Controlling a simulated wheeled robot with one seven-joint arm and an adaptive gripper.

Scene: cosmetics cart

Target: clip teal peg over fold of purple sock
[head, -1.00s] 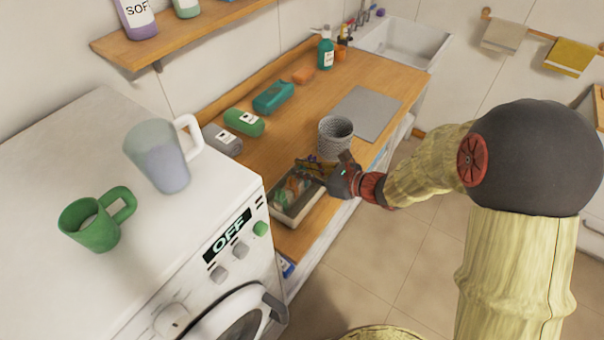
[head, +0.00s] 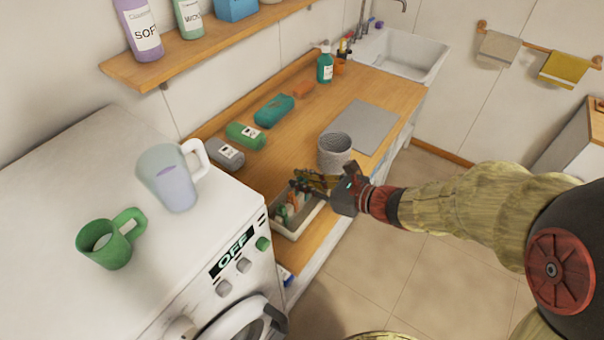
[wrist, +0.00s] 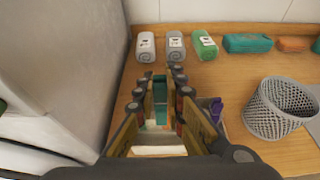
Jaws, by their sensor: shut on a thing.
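My gripper (head: 303,184) is over the tray of pegs at the near end of the counter. In the wrist view its fingers (wrist: 161,76) are closed around a teal peg (wrist: 160,92), which shows upright between them. The fingers hide part of the peg. A small purple item (wrist: 216,109) lies in the tray just right of the fingers in the wrist view; it looks more like a peg than a sock. I cannot make out a purple sock for certain in either view.
The tray (head: 312,221) holds several coloured pegs. A grey mesh basket (head: 335,150) stands close behind it. A grey mat (head: 366,125) lies bare. The washing machine (head: 190,240) stands at left.

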